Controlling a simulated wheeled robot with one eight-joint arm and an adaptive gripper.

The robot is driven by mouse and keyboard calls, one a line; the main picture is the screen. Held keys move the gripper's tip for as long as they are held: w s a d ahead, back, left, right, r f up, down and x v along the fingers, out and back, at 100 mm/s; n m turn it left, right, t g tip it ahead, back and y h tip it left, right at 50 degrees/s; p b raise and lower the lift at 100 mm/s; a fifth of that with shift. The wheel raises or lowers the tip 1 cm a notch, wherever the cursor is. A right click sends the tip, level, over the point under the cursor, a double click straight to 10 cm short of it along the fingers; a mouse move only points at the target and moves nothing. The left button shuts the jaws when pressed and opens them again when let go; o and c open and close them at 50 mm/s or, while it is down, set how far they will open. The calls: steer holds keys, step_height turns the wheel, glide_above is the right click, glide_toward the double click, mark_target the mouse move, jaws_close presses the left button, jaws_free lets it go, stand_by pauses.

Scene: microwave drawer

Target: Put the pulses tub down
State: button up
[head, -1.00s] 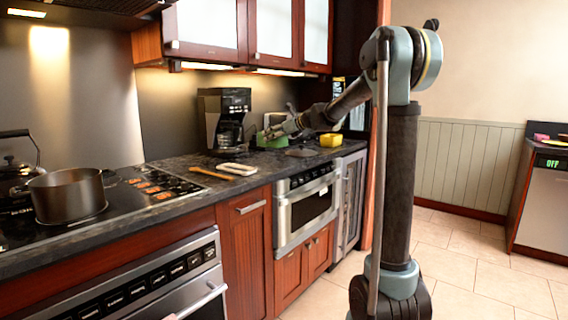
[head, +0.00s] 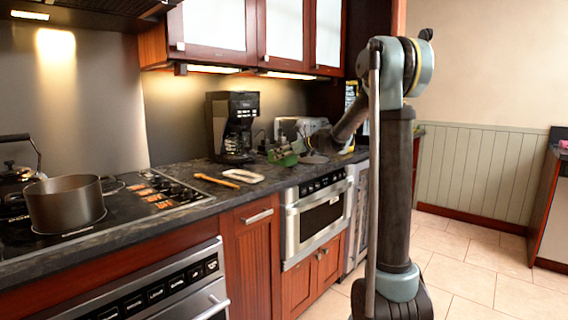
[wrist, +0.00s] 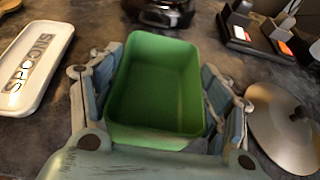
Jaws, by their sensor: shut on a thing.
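The pulses tub (wrist: 155,85) is a green, open-topped rectangular box. In the wrist view it looks empty and sits upright between the fingers of my gripper (wrist: 158,97), which press on its left and right sides. In the head view the green tub (head: 283,159) is low over the dark countertop (head: 205,170), near its front edge and right of the coffee maker. My gripper (head: 294,149) partly covers it there. I cannot tell whether its base touches the counter.
A white spoon rest marked SPOONS (wrist: 35,65) lies left of the tub. A round lid (wrist: 283,125) lies close on the right. The coffee maker (head: 234,127) stands behind, with a dark organiser (wrist: 262,30) at far right. A wooden utensil (head: 216,180) lies near the hob.

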mark_target(284, 159)
steer(key=shift+f, duration=1.6)
steer(key=o, duration=1.2)
